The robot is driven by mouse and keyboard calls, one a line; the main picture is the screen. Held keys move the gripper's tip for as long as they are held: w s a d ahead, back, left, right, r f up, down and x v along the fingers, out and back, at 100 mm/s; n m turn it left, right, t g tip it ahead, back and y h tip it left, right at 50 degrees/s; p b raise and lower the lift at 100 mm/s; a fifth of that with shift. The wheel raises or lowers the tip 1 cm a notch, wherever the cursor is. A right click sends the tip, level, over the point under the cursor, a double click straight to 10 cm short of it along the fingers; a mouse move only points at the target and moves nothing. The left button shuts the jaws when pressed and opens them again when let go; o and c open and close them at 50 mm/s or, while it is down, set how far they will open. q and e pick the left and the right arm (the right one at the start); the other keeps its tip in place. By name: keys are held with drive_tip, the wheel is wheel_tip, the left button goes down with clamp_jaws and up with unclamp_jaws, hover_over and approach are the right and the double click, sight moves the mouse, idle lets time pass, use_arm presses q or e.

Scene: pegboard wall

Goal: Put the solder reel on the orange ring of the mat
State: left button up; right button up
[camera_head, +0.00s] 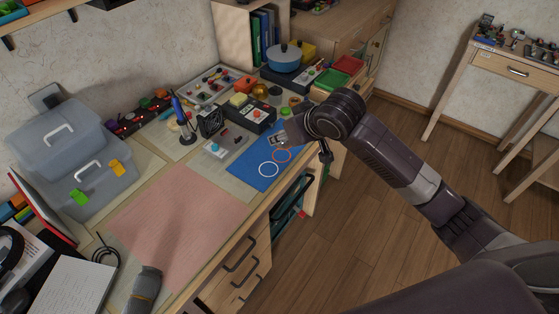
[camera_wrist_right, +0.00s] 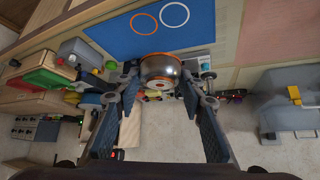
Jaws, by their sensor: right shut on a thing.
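The solder reel (camera_wrist_right: 160,70), a silvery spool with an orange rim, sits between the fingers of my right gripper (camera_wrist_right: 159,84) in the right wrist view. The gripper is shut on it. The blue mat (camera_head: 245,167) lies on the bench and also shows in the wrist view (camera_wrist_right: 112,32). It has an orange ring (camera_head: 282,149) and a white ring (camera_head: 268,163). In the wrist view the orange ring (camera_wrist_right: 144,14) is bare and apart from the reel. In the head view my right wrist hides the reel.
Green (camera_head: 331,79) and red (camera_head: 348,64) trays stand near the right edge. The pink mat (camera_head: 180,220) to the left is mostly clear.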

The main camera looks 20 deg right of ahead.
drive_tip(key=w+d+r+b, duration=0.25)
drive_tip(key=w+r, duration=0.25)
drive_tip(key=w, duration=0.3)
hover_over(277, 151)
drive_tip(key=s+d, duration=0.1)
drive_tip(key=s, duration=0.2)
drive_tip(key=shift+n, duration=0.3)
wheel_tip(277, 151, down, 14)
drive_tip(key=shift+w+f, duration=0.1)
drive_tip(key=shift+w, duration=0.05)
wheel_tip(277, 151, down, 5)
drive_tip(key=shift+f, duration=0.1)
use_arm(q)
drive_tip(key=f, duration=0.3)
drive_tip(key=shift+s+a, duration=0.15)
drive_tip(key=shift+s, duration=0.25)
drive_tip(key=shift+a, duration=0.1)
use_arm(e)
drive_tip(key=o, duration=1.4)
